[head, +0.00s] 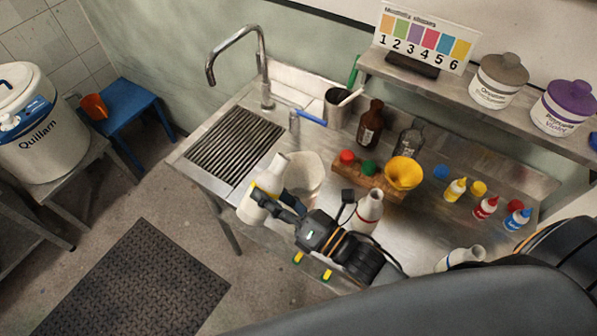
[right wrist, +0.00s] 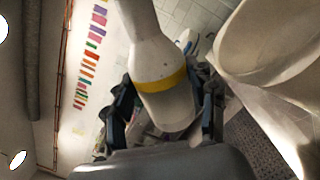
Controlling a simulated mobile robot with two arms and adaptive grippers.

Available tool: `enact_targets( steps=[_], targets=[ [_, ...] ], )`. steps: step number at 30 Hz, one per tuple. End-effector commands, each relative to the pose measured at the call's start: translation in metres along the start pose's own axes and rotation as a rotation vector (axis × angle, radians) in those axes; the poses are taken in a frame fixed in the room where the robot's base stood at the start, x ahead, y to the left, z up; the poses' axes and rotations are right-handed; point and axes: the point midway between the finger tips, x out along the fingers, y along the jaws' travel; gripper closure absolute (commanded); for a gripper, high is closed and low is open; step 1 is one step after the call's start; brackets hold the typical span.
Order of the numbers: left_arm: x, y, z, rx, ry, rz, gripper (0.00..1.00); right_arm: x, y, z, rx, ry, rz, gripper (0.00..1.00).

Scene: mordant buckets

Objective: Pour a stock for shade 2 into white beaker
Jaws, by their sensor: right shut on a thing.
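A white bottle with a yellow band (head: 270,179) is held by my right gripper (head: 262,199), which is shut around its body. The bottle also shows in the right wrist view (right wrist: 158,65), between both fingers (right wrist: 163,112), with its neck away from the palm. The white beaker (head: 305,178) stands on the steel bench just right of the bottle; its pale wall fills the upper right of the right wrist view (right wrist: 270,45). A white bottle with a red band (head: 370,207) and another white bottle (head: 461,257) stand further right. The shade card (head: 427,38) shows green for 2. My left gripper is not in view.
A sink with a ribbed drainer (head: 236,147) and tap (head: 264,85) lies behind left. A wooden block (head: 345,173) with coloured caps, a yellow funnel (head: 403,173), a brown bottle (head: 370,124) and small dropper bottles (head: 486,207) stand on the bench.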

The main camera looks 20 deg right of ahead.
Motion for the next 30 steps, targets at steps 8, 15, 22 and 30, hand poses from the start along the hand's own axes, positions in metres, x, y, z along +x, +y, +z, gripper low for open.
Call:
enact_targets(
  steps=[8, 15, 22, 30],
  targets=[
    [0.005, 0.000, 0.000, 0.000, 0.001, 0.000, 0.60, 0.000, -0.002, -0.003, 0.016, -0.004, 0.002, 0.86],
    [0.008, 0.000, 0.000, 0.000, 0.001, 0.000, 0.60, -0.001, -0.004, -0.006, 0.032, -0.006, 0.002, 0.86],
    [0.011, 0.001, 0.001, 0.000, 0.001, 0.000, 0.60, -0.001, -0.006, -0.009, 0.045, -0.008, 0.002, 0.86],
    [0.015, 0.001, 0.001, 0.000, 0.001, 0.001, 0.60, -0.001, -0.008, -0.012, 0.061, -0.011, 0.002, 0.86]
  ],
)
